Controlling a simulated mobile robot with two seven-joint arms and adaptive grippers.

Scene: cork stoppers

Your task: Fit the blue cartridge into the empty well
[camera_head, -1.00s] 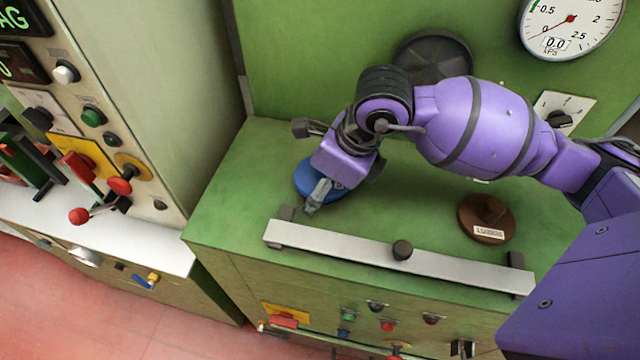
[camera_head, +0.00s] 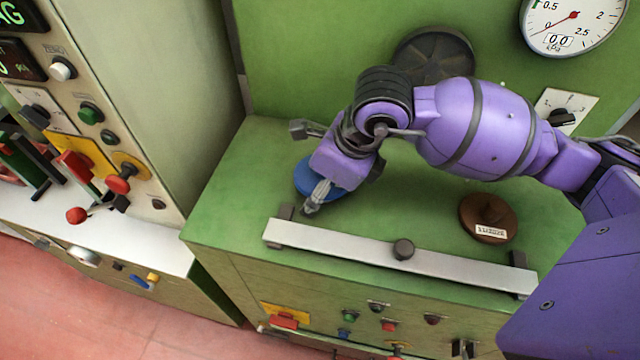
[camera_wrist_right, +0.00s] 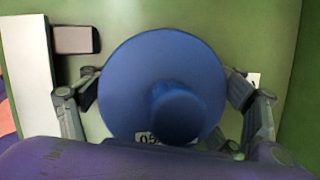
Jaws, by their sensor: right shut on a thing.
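The blue cartridge (camera_head: 304,178), a round disc with a knob on top, is at the left part of the green bench top, mostly hidden by my right wrist. My right gripper (camera_head: 319,192) is shut on it. In the right wrist view the blue cartridge (camera_wrist_right: 128,78) sits between the two fingers of my right gripper (camera_wrist_right: 164,92), one at each side of its rim, with part of a white label showing below the knob. I cannot tell whether the disc touches the bench. No empty well can be made out. My left gripper is not in view.
A brown disc with a knob and label (camera_head: 487,217) lies on the bench to the right. A pale bar (camera_head: 340,248) with a dark knob runs along the bench's front edge. A dark round fitting (camera_head: 445,55) and a gauge (camera_head: 572,22) are on the back wall. Controls stand at left.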

